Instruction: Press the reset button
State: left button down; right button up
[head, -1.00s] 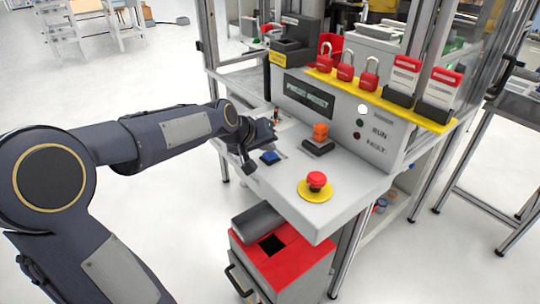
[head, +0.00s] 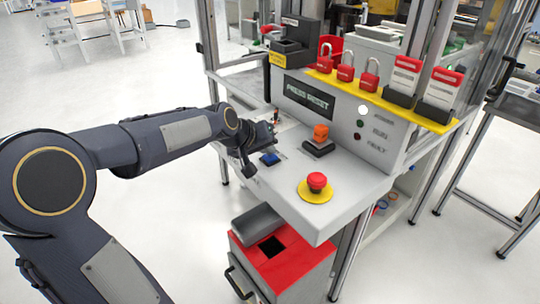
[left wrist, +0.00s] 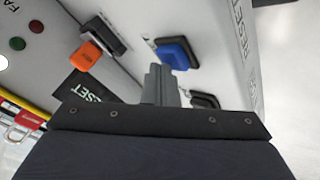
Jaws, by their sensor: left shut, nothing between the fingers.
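The blue button (head: 270,158) sits on the grey console top, left of the orange switch; it also shows in the left wrist view (left wrist: 176,52), just beyond my fingertips. I cannot read a label beside it in the head view. The console display (head: 307,97) reads "PRESS RESET". My left gripper (head: 248,168) is shut and empty, just left of the blue button and apparently apart from it. Its closed fingers show in the left wrist view (left wrist: 160,84). My right gripper is not in view.
An orange switch (head: 320,132) on a black base and a red emergency button (head: 316,182) on a yellow disc stand on the console. Red padlocks (head: 346,68) hang along the yellow shelf behind. A red-topped box (head: 285,262) stands below the console's front edge.

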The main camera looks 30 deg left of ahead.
aim_at(267, 158)
pick_arm(q)
jog(key=shift+f, duration=0.1)
dwell(0.3)
jog(key=shift+r+p, duration=0.65)
jog(key=shift+r, duration=0.2)
jog(key=shift+r, duration=0.1)
notch_tip(267, 158, up, 5)
jog(key=p, duration=0.4)
dwell(0.5)
